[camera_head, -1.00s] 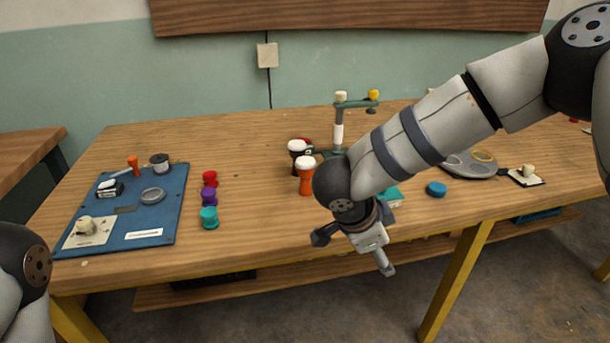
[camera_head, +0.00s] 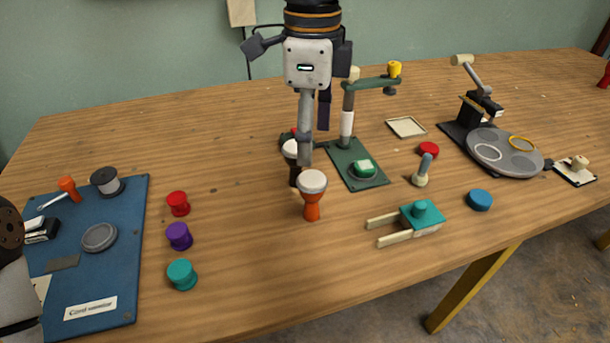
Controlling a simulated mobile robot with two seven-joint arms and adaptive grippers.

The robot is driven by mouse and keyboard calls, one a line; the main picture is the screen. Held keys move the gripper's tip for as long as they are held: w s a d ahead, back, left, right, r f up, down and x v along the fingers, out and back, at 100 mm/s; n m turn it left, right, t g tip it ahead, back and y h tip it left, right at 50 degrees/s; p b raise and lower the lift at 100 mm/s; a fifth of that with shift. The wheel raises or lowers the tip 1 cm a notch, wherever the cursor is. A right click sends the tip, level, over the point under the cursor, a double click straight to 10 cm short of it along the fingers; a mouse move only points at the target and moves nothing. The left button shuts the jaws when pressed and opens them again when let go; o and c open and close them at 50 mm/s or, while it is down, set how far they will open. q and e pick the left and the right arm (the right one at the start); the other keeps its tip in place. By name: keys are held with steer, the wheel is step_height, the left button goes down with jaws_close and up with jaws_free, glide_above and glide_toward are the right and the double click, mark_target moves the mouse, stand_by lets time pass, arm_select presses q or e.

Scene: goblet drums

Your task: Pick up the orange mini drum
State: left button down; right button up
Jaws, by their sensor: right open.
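The orange mini drum (camera_head: 312,198) stands upright on the wooden table, a goblet shape with a white head. A dark mini drum with a white head (camera_head: 292,160) stands just behind it to the left, partly hidden by a finger. My right gripper (camera_head: 313,145) points down above and just behind the orange drum, open and empty. One long grey finger hangs close to the drum heads; whether it touches one I cannot tell. A darker finger shows behind it. Of my left arm only a dark joint and pale link show at the left edge; its gripper is out of view.
Red (camera_head: 178,204), purple (camera_head: 179,236) and teal (camera_head: 182,274) spools stand left, beside a blue board (camera_head: 110,270). A green-based stand (camera_head: 368,181) is close on the right. A teal clamp-like piece (camera_head: 422,214) lies front right. The table in front of the orange drum is clear.

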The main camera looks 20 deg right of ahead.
mark_target(312, 178)
steer(key=f, duration=0.9)
steer(key=shift+s, duration=0.4)
steer(key=shift+f, duration=0.3)
steer(key=shift+w, duration=0.1)
steer(key=c, duration=1.3)
